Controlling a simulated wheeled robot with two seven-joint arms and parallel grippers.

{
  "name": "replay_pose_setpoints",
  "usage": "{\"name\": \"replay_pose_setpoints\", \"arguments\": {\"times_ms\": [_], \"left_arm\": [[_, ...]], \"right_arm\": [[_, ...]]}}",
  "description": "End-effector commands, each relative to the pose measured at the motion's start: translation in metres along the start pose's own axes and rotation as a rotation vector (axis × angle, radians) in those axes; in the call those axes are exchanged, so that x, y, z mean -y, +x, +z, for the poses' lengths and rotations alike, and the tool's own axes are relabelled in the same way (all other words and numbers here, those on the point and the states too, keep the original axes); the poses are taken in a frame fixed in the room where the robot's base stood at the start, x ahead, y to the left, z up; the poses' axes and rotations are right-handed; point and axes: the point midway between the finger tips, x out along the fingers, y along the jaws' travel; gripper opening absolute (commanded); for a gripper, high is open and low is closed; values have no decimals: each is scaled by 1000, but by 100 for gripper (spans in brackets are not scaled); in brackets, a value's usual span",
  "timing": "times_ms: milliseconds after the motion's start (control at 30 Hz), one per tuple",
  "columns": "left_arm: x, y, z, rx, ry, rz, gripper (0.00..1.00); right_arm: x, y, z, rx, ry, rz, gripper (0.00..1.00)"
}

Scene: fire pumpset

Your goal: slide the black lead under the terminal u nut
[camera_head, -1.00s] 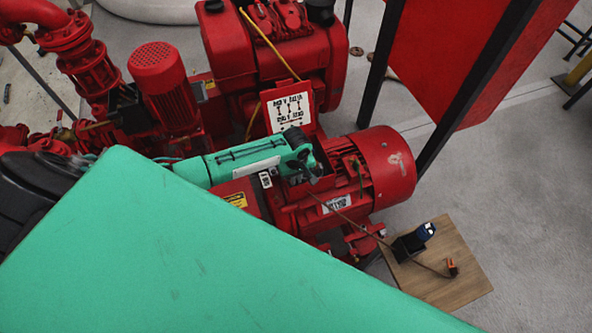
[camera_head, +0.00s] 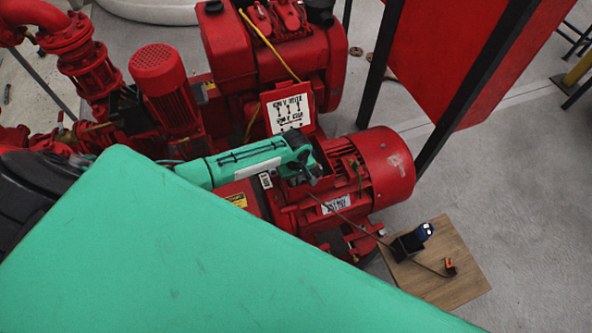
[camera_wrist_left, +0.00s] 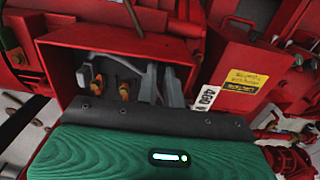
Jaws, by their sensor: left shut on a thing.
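My left gripper (camera_head: 309,172) reaches into the open terminal box of the red motor (camera_head: 375,170). In the left wrist view its grey fingers (camera_wrist_left: 160,86) point down into the box (camera_wrist_left: 62,50), close together. Two brass terminals with nuts, a left one (camera_wrist_left: 98,84) and a right one (camera_wrist_left: 125,91), stand left of the fingers. A pale grey lead (camera_wrist_left: 84,72) curves by the left terminal. Whether the lead's end touches a nut cannot be told. My right gripper is not in view.
The raised lid with a wiring diagram (camera_head: 289,113) stands behind the box. A wooden board (camera_head: 455,285) at lower right holds a black holder with a blue-topped item (camera_head: 424,232) and a small orange item (camera_head: 450,266). My green arm covers the lower left.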

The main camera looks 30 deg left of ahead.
Motion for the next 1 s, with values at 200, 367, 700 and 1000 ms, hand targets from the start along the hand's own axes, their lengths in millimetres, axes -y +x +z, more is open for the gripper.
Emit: {"name": "replay_pose_setpoints", "arguments": {"times_ms": [200,367,700,1000], "left_arm": [[0,0,-2,0,0,0,0],[0,0,-5,0,-1,0,0],[0,0,-12,-1,-1,-1,0],[0,0,-18,-1,0,0,0]], "right_arm": [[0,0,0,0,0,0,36],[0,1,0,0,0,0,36],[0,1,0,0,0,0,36],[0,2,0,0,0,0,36]]}}
